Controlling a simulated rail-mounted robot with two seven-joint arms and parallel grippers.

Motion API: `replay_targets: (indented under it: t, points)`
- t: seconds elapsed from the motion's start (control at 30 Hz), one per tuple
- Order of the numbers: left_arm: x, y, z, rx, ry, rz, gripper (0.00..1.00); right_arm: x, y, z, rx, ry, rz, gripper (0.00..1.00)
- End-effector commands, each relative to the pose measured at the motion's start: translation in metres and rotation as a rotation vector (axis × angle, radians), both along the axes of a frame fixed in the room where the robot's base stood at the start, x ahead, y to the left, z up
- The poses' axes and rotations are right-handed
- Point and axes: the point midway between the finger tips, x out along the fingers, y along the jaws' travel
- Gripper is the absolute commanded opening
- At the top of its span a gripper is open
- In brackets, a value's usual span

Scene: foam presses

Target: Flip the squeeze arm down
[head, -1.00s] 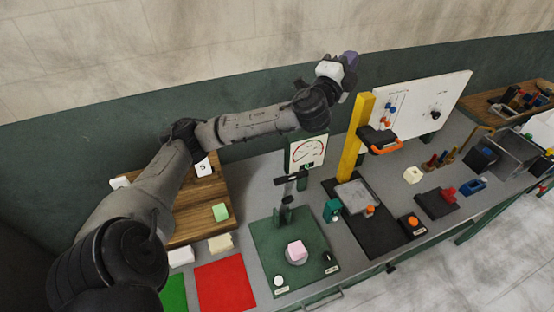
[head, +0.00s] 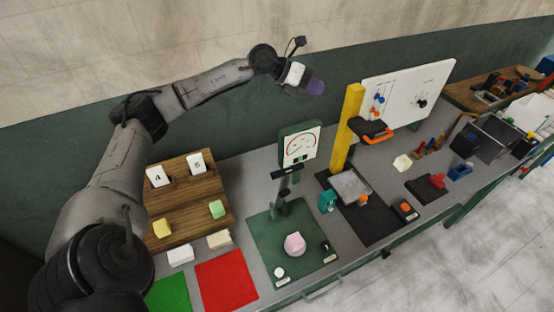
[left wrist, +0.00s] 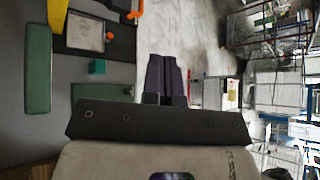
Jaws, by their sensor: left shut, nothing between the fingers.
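The squeeze arm (head: 284,187) stands raised on the green press base (head: 265,235), with a dark crossbar at its top, in front of a dial gauge (head: 301,145). A pink foam block (head: 294,243) sits on the base in front of it. My left gripper (head: 316,88) is shut and empty, high above and behind the gauge, apart from the squeeze arm. Its purple fingers also show together in the left wrist view (left wrist: 166,75). The squeeze arm cannot be made out in the left wrist view. My right gripper is not in view.
A yellow post (head: 347,125) with a black-and-orange handle (head: 372,130) stands right of the gauge, near a white board (head: 410,92). A teal block (head: 327,201) lies between the presses. A wooden stepped rack (head: 180,200) with number cards stands left.

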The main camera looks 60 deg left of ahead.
Motion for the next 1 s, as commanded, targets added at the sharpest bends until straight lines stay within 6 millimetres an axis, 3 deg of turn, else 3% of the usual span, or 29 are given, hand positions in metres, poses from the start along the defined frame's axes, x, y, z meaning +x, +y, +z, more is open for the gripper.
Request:
replay_targets:
  t: [0.2, 0.4, 0.7, 1.0]
  points:
    - [-0.042, 0.012, -0.048, 0.142, 0.339, -0.122, 0.0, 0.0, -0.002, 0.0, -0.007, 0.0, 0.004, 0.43]
    - [-0.084, 0.017, -0.07, 0.226, 0.6, -0.224, 0.0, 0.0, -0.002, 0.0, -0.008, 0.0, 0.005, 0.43]
    - [-0.122, 0.02, -0.078, 0.258, 0.819, -0.323, 0.0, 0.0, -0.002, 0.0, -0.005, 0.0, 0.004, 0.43]
    - [-0.129, 0.02, -0.078, 0.259, 0.861, -0.341, 0.0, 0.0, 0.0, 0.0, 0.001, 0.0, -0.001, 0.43]
